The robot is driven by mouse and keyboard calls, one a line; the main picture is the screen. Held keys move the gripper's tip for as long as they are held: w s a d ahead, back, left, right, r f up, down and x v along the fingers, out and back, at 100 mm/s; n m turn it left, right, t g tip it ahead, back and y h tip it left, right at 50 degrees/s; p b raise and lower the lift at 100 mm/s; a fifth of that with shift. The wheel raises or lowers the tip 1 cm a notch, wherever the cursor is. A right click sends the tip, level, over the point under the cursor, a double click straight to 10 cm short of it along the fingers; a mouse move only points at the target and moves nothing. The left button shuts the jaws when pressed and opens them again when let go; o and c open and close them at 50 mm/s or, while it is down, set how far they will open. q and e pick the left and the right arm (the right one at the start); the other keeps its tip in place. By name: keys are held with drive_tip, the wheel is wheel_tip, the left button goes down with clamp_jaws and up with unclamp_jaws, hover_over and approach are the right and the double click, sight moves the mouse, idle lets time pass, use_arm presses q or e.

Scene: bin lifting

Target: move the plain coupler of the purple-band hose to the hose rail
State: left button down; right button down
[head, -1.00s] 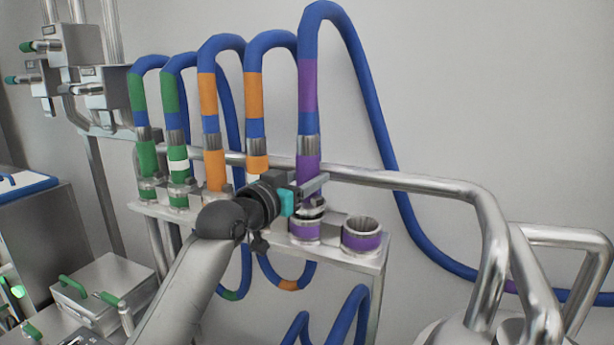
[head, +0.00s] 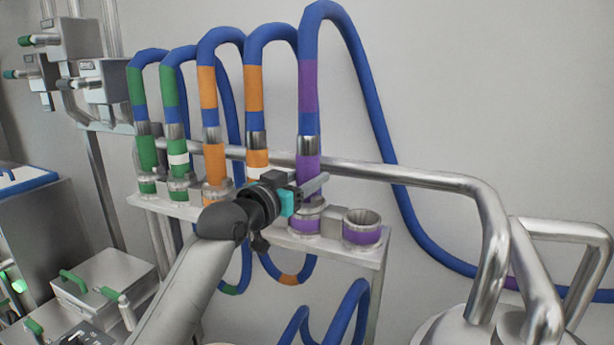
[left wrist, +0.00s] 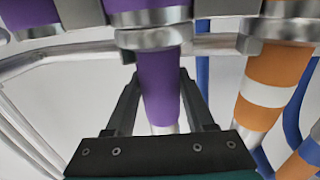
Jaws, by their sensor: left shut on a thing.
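The plain purple coupler (head: 308,168) of the purple-band hose (head: 309,85) hangs upright at the hose rail (head: 375,258). My left gripper (head: 312,186) is shut on it, with a finger on each side in the left wrist view (left wrist: 160,95). The coupler's lower end meets the left purple-banded socket (head: 305,224) of the rail; the gripper partly hides this joint, so I cannot tell how deep it sits. In the left wrist view the purple coupler (left wrist: 160,80) lines up with the socket's metal ring (left wrist: 152,38). My right gripper is not in view.
A second purple-banded socket (head: 361,228) stands empty to the right. Orange couplers (head: 214,165) and green couplers (head: 147,153) stand in the rail to the left. A thick metal pipe (head: 400,178) runs behind the hoses and bends down at the right.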

use_arm(q)
drive_tip(key=shift+f, duration=0.15)
idle(0.8)
drive_tip(key=shift+c, duration=0.9)
unclamp_jaws()
drive_tip(key=shift+f, duration=0.15)
drive_tip(key=b+v, duration=0.3)
drive_tip(key=v, duration=1.2)
drive_tip(key=shift+s, duration=0.15)
